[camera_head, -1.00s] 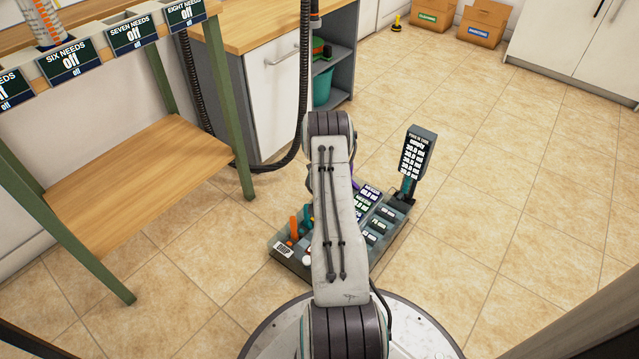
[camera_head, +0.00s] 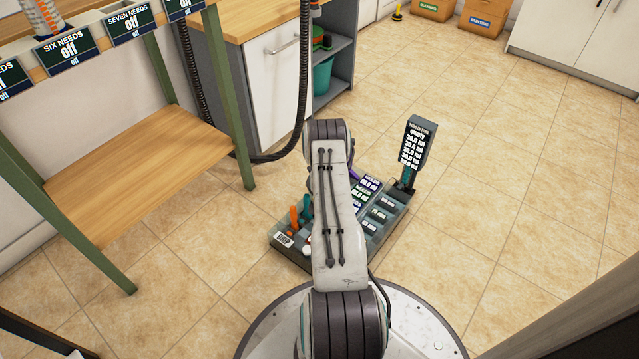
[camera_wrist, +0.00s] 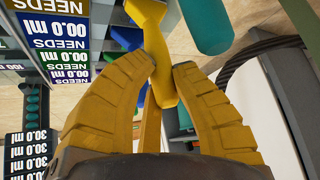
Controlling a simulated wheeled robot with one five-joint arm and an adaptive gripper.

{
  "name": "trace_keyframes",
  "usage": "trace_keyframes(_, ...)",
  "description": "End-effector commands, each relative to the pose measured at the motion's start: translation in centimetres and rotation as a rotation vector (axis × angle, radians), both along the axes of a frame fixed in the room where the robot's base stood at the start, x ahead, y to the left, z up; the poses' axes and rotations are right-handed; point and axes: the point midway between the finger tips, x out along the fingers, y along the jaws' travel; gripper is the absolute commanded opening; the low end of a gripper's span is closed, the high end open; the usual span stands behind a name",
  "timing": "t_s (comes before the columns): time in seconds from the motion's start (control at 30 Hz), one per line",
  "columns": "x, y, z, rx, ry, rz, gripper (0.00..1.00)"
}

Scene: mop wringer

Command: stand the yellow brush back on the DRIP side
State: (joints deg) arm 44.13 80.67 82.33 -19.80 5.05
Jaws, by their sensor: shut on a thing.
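In the head view, my arm hides the gripper and the brush. The grey caddy with the DRIP label (camera_head: 283,240) stands on the floor in front of my base, partly behind my arm. An orange handle (camera_head: 294,217) and a teal handle (camera_head: 306,209) stand near the DRIP label. I cannot tell whether the brush touches the caddy.
A display on a post (camera_head: 415,143) rises at the caddy's right. A wooden bench with green legs (camera_head: 140,165) is at left, with a dark hose (camera_head: 265,157) beside a white cabinet (camera_head: 280,85). Cardboard boxes (camera_head: 481,18) stand far back. The floor at right is clear.

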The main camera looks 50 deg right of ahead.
Motion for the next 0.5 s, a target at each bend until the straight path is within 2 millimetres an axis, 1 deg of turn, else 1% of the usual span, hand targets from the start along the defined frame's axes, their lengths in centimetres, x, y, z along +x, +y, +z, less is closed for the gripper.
trace_keyframes(0.2, 0.0, 0.0, -1.1, 0.000, 0.000, 0.000, 0.00)
trace_keyframes(0.33, 0.0, 0.0, -1.5, 0.000, 0.000, 0.000, 0.00)
trace_keyframes(0.37, 0.0, 0.0, -1.4, -0.001, -0.001, 0.000, 0.25)
trace_keyframes(0.5, 0.0, 0.0, -1.5, 0.000, 0.000, 0.000, 0.37)
